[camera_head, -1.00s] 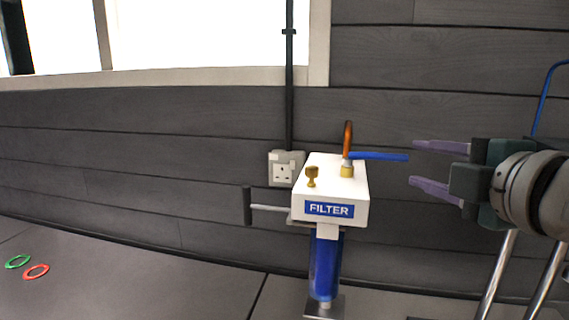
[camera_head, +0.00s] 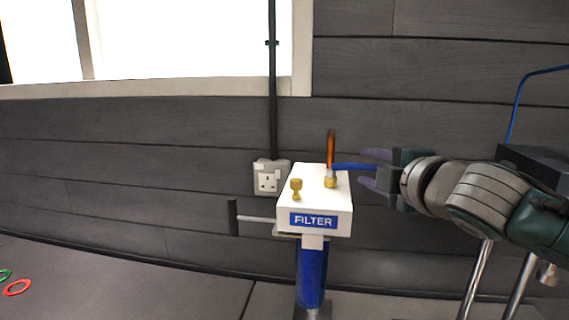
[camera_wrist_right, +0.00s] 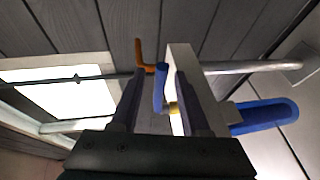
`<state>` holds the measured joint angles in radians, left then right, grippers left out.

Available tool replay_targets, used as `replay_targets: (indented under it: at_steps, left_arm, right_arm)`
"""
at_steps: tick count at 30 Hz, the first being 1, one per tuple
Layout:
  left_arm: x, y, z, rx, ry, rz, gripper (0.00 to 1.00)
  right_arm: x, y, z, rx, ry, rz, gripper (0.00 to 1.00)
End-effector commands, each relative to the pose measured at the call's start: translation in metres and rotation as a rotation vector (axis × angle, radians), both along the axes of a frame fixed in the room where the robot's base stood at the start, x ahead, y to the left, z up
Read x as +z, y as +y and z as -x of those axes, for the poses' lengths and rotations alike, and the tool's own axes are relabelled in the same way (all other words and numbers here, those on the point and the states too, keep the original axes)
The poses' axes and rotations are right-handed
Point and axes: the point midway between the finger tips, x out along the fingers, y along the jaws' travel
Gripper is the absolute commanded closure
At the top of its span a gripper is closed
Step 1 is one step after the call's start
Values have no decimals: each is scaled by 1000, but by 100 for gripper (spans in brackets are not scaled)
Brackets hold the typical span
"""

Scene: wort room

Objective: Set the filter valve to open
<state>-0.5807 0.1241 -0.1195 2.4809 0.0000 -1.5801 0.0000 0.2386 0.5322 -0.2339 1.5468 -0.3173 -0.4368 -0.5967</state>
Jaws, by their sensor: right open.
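The white filter box (camera_head: 318,203) with its blue FILTER label stands on a blue cylinder (camera_head: 311,275). On its top a brass fitting (camera_head: 330,181) carries a blue lever (camera_head: 350,166) pointing right and an upright orange-brown piece (camera_head: 331,148). My right gripper (camera_head: 364,168) is open at the lever's outer end, one finger above and one below it. In the right wrist view the blue lever (camera_wrist_right: 160,88) shows between the two spread fingers, with no clear contact. My left gripper is out of view.
A brass knob (camera_head: 296,187) stands on the box top, and a dark-ended side handle (camera_head: 233,217) sticks out left. A wall socket (camera_head: 270,177) is behind. Green and red rings (camera_head: 17,288) lie far left. A blue hose (camera_head: 518,105) hangs at right.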

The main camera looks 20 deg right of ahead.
Motion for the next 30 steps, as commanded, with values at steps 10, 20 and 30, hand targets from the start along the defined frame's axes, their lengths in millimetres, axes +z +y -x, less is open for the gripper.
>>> replay_targets:
  at_steps: [10, 20, 30]
  left_arm:
    - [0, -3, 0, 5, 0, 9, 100]
    - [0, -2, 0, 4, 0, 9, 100]
    - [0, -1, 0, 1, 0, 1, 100]
  right_arm:
    - [0, 0, 0, 0, 0, -1, 87]
    - [0, 0, 0, 0, 0, -1, 100]
    - [0, 0, 0, 0, 0, -1, 100]
